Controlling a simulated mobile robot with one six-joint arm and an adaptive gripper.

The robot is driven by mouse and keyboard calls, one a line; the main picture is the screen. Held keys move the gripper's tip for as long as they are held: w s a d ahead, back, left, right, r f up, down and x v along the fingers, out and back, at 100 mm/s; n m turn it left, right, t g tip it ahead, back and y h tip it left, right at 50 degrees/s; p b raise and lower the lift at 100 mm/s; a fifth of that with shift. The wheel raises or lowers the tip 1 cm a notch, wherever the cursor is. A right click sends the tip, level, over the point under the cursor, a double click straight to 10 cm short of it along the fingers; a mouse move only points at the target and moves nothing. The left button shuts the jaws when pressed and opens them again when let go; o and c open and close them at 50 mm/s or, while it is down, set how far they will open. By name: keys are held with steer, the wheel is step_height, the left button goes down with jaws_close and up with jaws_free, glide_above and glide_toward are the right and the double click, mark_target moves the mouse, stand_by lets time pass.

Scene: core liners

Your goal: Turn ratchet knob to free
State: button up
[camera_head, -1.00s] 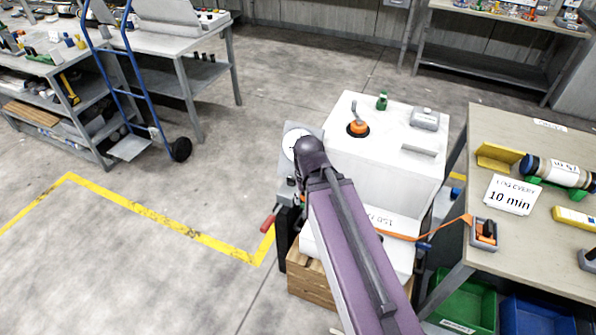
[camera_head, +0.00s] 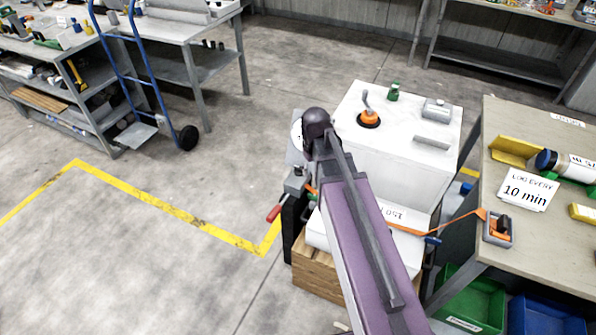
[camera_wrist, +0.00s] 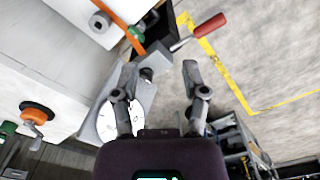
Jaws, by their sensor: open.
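A grey block with a small dark knob (camera_wrist: 147,74) shows in the wrist view, beside a crank with a red handle (camera_wrist: 209,25). This knob looks like the ratchet knob, but I cannot read any marking on it. My gripper (camera_wrist: 157,76) is open, with its fingers apart and nothing held. The knob appears between the finger lines, closer to the left finger; the depth gap is unclear. In the head view my arm hides the fingers and knob; the red handle (camera_head: 274,213) shows left of the arm. An orange strap (camera_wrist: 128,30) runs close to the block.
A white dial (camera_wrist: 106,120) is beside the left finger. A white box (camera_head: 400,165) on a wooden crate (camera_head: 318,275) stands close to my arm. A table (camera_head: 515,125) on the right holds an orange and black strap fitting (camera_head: 498,228). Floor at left is open.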

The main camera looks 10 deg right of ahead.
mark_target(299, 167)
steer(key=w+f+n+b, duration=0.3)
steer(key=w+n, duration=0.1)
steer(key=w, duration=0.6)
steer(key=w+f+n+b, duration=0.3)
steer(key=w+f, duration=0.1)
steer(key=w, duration=0.7)
steer(key=shift+n, duration=0.4)
steer(key=shift+f, duration=0.2)
step_height(299, 167, down, 14)
steer(key=b, duration=1.4)
steer(key=shift+r, duration=0.2)
steer(key=shift+c, duration=0.2)
steer(key=shift+s, duration=0.1)
jaws_close()
steer(key=shift+a, duration=0.25)
steer(key=shift+d, duration=0.2)
